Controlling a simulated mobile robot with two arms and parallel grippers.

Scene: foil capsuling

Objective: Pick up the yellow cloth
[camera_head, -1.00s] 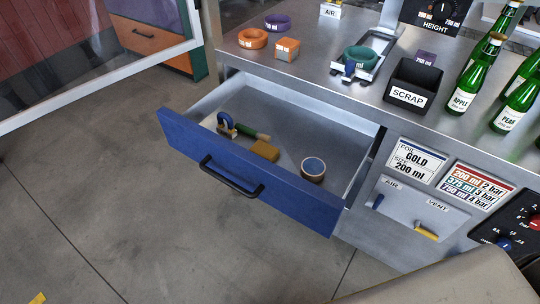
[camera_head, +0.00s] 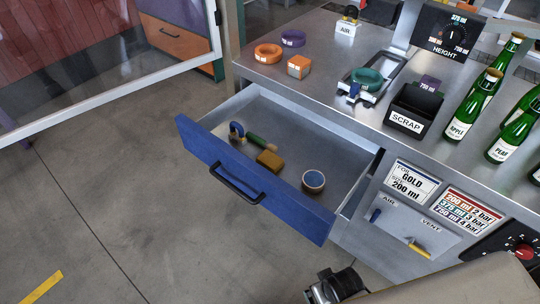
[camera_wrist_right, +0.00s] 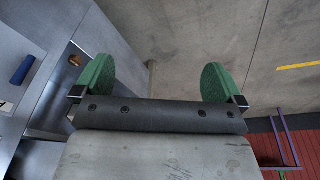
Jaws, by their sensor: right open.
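The yellow cloth (camera_head: 269,160) is a small folded block lying on the floor of the open blue-fronted drawer (camera_head: 250,185), near its front panel. My right arm comes in from the lower right of the head view, and its dark end (camera_head: 338,288) is below and to the right of the drawer, apart from the cloth. In the right wrist view my right gripper (camera_wrist_right: 157,80) is open, with two green pads wide apart and nothing between them. The cloth cannot be made out in that view. My left gripper is not in view.
Beside the cloth in the drawer lie a green-handled tool (camera_head: 261,143) and a round container (camera_head: 313,181). The black drawer handle (camera_head: 236,184) juts outward. The bench above holds rings, a scrap bin (camera_head: 413,109) and green bottles (camera_head: 516,128). The floor left of the drawer is clear.

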